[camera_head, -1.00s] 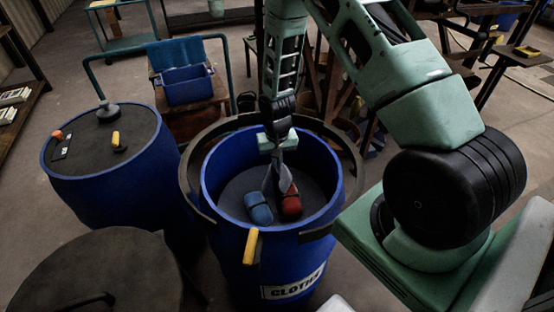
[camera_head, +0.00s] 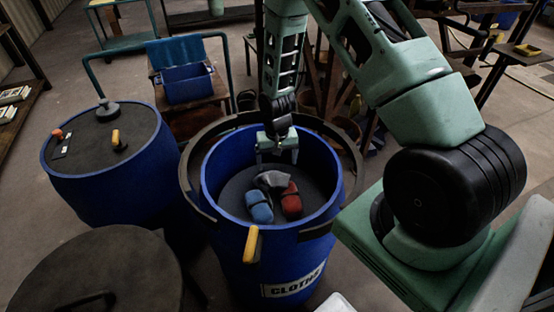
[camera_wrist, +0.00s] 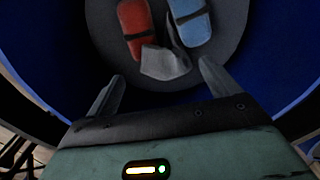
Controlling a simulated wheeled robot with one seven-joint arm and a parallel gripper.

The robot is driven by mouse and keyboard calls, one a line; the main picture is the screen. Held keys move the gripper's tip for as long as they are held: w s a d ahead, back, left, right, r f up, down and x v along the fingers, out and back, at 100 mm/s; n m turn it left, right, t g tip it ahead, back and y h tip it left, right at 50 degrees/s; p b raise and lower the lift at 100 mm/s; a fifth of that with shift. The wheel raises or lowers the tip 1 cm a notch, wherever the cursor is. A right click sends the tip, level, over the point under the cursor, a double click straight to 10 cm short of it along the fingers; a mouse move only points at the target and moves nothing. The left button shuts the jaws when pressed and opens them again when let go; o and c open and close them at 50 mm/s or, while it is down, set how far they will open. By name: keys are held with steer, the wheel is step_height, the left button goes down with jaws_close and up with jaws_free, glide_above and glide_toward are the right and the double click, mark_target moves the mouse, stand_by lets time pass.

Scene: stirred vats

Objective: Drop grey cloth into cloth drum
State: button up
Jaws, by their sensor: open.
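The grey cloth (camera_head: 272,180) lies inside the blue cloth drum (camera_head: 223,241), on its dark floor, touching or very near a blue rolled cloth (camera_head: 259,207) and a red rolled cloth (camera_head: 291,201). In the wrist view the grey cloth (camera_wrist: 166,62) is crumpled below the red cloth (camera_wrist: 134,25) and the blue cloth (camera_wrist: 190,22). My gripper (camera_head: 277,157) hangs over the drum's mouth toward its far side. Its fingers are spread wide and empty, with the grey cloth apart from them; it also shows in the wrist view (camera_wrist: 160,90).
A dark ring (camera_head: 190,190) surrounds the drum, and a yellow handle (camera_head: 252,244) stands at its front. A lidded blue drum (camera_head: 105,185) is at the left. A dark round lid (camera_head: 95,270) is at the front left. A cart with a blue bin (camera_head: 187,86) stands behind.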

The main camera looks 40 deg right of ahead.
step_height(320, 180, up, 6)
steer(key=p, duration=0.4)
steer(key=shift+f, duration=0.25)
stand_by(0.3)
step_height(320, 180, up, 17)
steer(key=b, duration=0.2)
steer(key=shift+r+b, duration=0.2)
steer(key=shift+b, duration=0.2)
stand_by(0.3)
